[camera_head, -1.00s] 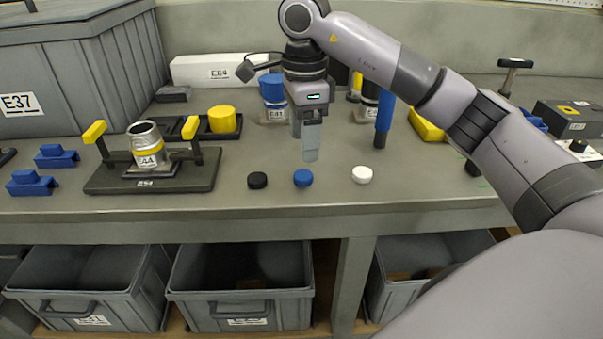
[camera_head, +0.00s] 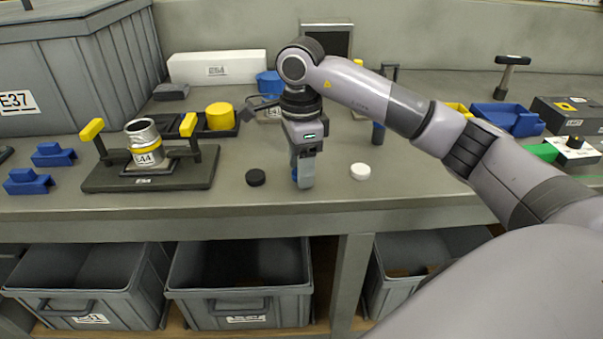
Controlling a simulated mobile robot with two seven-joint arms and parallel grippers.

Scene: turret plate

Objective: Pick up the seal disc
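Several small discs are in the front row on the bench: a black disc (camera_head: 256,177), a white disc (camera_head: 360,171) and, between them, a blue disc (camera_head: 295,174). The frames do not show which one is called the seal disc. My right gripper (camera_head: 304,178) points straight down at the blue disc, with its fingers at bench height. The fingers hide most of that disc, and only a sliver of blue shows. I see the fingers edge-on, so I cannot tell whether they are apart or closed on it. My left gripper is not in view.
A dark fixture (camera_head: 200,178) with yellow-topped posts holds a metal cylinder (camera_head: 145,147) left of the discs. A black tray with a yellow cylinder (camera_head: 220,116) stands behind it. Blue blocks (camera_head: 53,154) lie at left. The bench's front edge is close before the discs.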

